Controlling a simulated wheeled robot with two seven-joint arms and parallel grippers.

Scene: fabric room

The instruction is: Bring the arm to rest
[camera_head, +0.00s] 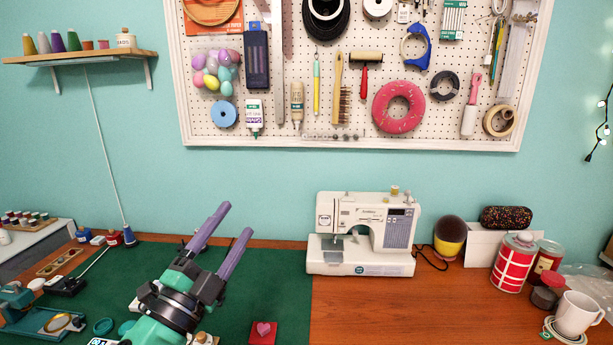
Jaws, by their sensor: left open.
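My left gripper (226,230) shows in the head view at the lower left, above the green mat (275,277). Its two purple fingers point up and to the right and stand apart, with nothing between them. The black wrist and a green arm link rise from the bottom edge of the view. My right gripper is not in view.
A sewing machine (362,235) stands right of the gripper. A small red box with a heart (263,332) lies at the mat's front. Tins (513,262) and a white mug (577,314) stand at the right. The brown tabletop (420,310) before the machine is clear.

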